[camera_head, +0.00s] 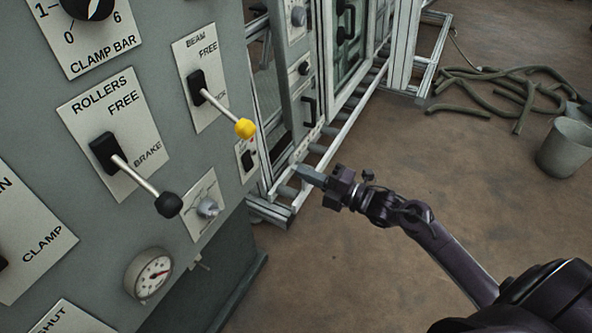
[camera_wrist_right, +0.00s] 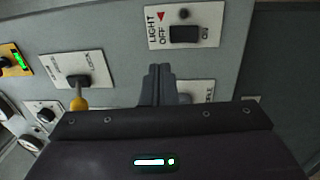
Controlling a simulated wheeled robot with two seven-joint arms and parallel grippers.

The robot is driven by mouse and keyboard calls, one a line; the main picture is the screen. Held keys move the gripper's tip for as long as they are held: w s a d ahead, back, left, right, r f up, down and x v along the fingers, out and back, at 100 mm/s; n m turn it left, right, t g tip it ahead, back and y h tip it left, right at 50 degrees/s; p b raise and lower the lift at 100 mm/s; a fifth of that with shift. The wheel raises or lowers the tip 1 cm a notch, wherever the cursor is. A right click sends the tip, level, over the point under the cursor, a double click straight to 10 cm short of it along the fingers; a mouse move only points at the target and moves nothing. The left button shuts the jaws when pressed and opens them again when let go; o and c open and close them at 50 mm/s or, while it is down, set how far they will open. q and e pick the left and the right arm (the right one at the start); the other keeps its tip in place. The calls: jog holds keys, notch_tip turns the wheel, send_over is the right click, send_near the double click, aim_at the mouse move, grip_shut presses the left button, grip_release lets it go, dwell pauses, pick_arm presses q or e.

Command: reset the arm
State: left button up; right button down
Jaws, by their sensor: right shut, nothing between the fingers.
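My right arm comes in from the lower right in the head view. Its gripper (camera_head: 303,172) is shut and empty, in front of the metal frame and to the right of the grey control panel (camera_head: 228,185). In the right wrist view the closed fingers (camera_wrist_right: 160,82) point at the panel, below the light switch (camera_wrist_right: 184,34), and partly cover a white plate. The yellow-knobbed beam lever (camera_head: 245,128) is left of the gripper and apart from it; its yellow knob also shows in the wrist view (camera_wrist_right: 79,104). My left gripper is not in view.
The rollers lever (camera_head: 168,204) and a pressure gauge (camera_head: 149,274) stick out from the panel. The metal frame (camera_head: 340,105) runs behind my gripper. A hose (camera_head: 500,88) and a bucket (camera_head: 566,146) are at the right. The brown floor between is clear.

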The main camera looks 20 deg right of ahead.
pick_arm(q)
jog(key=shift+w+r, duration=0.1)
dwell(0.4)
